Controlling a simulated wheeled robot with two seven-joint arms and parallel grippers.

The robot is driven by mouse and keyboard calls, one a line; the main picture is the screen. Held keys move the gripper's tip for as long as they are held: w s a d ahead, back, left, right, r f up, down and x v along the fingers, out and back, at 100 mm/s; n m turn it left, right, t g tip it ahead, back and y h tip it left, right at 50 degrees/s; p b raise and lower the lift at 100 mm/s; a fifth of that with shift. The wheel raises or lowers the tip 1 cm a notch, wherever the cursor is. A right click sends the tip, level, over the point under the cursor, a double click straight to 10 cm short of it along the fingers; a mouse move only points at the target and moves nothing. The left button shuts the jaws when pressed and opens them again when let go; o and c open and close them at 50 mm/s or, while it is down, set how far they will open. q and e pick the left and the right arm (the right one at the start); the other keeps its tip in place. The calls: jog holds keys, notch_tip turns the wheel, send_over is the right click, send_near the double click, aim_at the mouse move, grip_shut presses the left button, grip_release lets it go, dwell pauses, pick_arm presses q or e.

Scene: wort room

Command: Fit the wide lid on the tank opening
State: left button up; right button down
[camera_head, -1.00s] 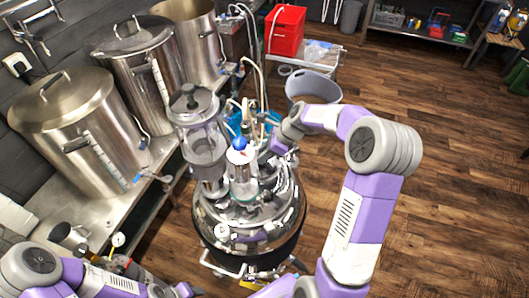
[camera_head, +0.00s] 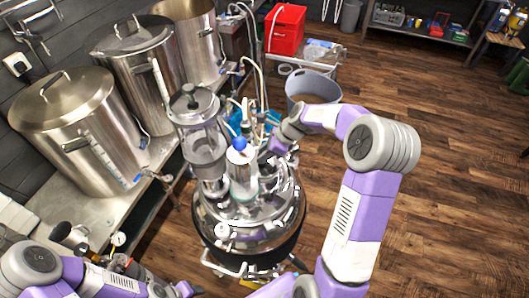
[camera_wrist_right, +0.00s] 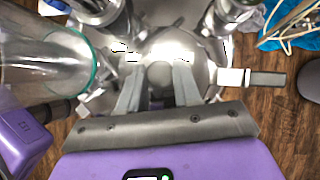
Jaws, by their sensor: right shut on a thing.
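The steel tank (camera_head: 235,241) stands in the middle of the head view, its domed top crowded with fittings. My right gripper (camera_head: 272,153) is over the right-back part of that top. In the wrist view my right gripper (camera_wrist_right: 160,90) is shut, its two fingers either side of a rounded, shiny metal part. This part looks like the wide lid (camera_wrist_right: 160,73); its rim is hard to separate from the metal behind. The fingers and arm hide the tank opening, so I cannot tell whether the lid touches it. My left gripper (camera_head: 184,289) is low at the left, its jaws unclear.
A clear glass cylinder with a teal rim (camera_wrist_right: 45,65) stands close left of my right gripper. A blue-capped bottle (camera_head: 241,166) and a glass vessel (camera_head: 203,142) rise from the tank. Steel kettles (camera_head: 82,130) line the left bench. A grey bucket (camera_head: 312,88) stands behind.

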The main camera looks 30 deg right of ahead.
jog(key=shift+f, duration=0.45)
jog(key=c, duration=1.1)
grip_release()
jog(key=p+v, duration=0.7)
jog(key=v, duration=0.4)
jog(key=shift+p, duration=0.3)
